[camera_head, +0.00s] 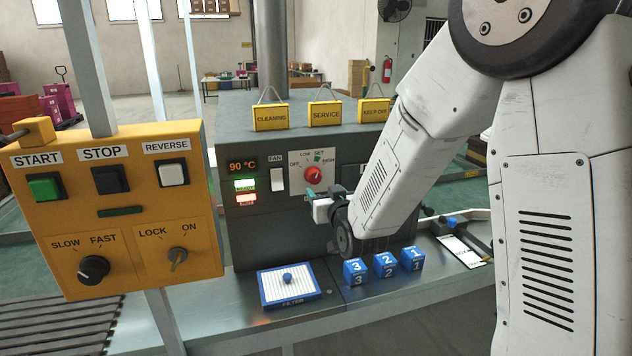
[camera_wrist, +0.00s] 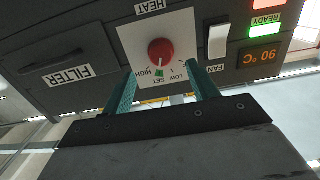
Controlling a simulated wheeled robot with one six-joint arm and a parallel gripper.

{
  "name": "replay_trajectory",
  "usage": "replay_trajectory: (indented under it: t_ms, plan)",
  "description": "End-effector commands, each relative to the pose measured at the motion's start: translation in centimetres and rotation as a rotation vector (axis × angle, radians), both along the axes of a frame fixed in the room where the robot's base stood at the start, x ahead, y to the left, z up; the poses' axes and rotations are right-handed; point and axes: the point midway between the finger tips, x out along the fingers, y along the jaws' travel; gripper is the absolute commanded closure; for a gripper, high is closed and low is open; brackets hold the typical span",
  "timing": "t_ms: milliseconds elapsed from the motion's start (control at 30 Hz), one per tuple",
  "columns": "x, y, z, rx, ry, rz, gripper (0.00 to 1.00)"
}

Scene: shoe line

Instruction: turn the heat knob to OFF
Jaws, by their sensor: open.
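The red heat knob (camera_head: 313,175) sits on a white dial plate (camera_head: 297,161) marked OFF, LOW, SET and HIGH on the dark machine front. The knob (camera_wrist: 160,51) also shows in the wrist view, where the picture is upside down. My gripper (camera_wrist: 164,84) is open and empty, its two teal fingers apart, pointing toward the dial, with the knob between their lines and ahead of the tips. In the head view my gripper (camera_head: 310,194) is just below the knob, partly hidden by my wrist.
A fan switch (camera_head: 277,180) and a 90 °C display (camera_head: 242,166) are left of the dial. Hanging yellow signs (camera_head: 325,113) top the machine. Blue numbered blocks (camera_head: 384,265) and a filter tray (camera_head: 290,302) lie below. A yellow control box (camera_head: 120,230) stands at left.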

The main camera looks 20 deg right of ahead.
Motion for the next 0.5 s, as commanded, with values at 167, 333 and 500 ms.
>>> replay_trajectory:
  t_ms: [167,333,500]
  plan:
    - [1.0,0.1,-0.2,-0.002,-0.055,-0.003,0.41]
    - [3.4,0.0,-0.1,-0.002,-0.057,-0.004,0.41]
    - [6.1,0.0,-0.2,-0.002,-0.056,-0.004,0.41]
